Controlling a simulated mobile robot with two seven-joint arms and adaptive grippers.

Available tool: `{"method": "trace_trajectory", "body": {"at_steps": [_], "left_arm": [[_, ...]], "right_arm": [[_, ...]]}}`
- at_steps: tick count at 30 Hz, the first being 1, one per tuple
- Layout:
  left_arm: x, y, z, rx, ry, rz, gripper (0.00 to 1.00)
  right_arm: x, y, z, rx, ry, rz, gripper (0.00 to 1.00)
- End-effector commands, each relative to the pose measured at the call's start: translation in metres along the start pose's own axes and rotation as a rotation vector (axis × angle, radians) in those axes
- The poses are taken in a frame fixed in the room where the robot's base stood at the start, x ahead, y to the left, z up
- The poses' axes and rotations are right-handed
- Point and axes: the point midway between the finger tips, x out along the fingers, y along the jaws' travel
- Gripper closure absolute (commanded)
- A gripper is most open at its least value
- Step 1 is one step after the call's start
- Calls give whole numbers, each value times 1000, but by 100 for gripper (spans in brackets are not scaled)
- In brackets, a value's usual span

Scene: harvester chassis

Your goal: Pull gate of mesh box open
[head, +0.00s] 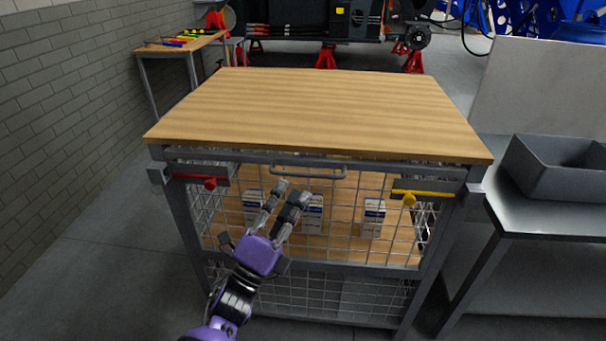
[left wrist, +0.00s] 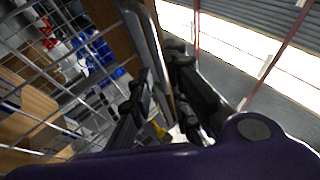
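The mesh box has a wooden top (head: 320,110) and a grey frame. Its front wire-mesh gate (head: 345,255) stands upright and looks closed. A grey bar handle (head: 308,174) sits at the gate's top middle. My left gripper (head: 290,190) is open in front of the gate, its fingertips just below and left of the handle. In the left wrist view, a grey bar (left wrist: 145,38) runs towards the space between the two spread fingers (left wrist: 158,95); I cannot tell whether they touch it. My right gripper is not in view.
A red latch (head: 205,182) and a yellow latch (head: 410,197) sit at the gate's upper corners. White cartons (head: 373,218) stand inside. A metal table (head: 550,210) with a grey bin (head: 550,170) stands close on the right. Floor at left is clear.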

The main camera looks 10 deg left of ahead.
Motion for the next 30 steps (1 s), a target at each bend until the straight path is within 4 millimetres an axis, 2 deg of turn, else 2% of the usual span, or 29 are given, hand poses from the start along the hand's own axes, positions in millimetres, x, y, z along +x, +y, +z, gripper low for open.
{"method": "trace_trajectory", "body": {"at_steps": [6,12,22,26,30], "left_arm": [[38,-1,0,-3,0,0,84],[59,0,0,-4,0,2,84],[63,1,0,-5,-1,4,84],[63,1,0,-5,-1,4,99],[63,1,0,-4,-1,4,100]], "right_arm": [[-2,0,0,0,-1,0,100],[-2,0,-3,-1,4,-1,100],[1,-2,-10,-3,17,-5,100],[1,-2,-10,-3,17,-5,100],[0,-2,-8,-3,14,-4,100]]}}
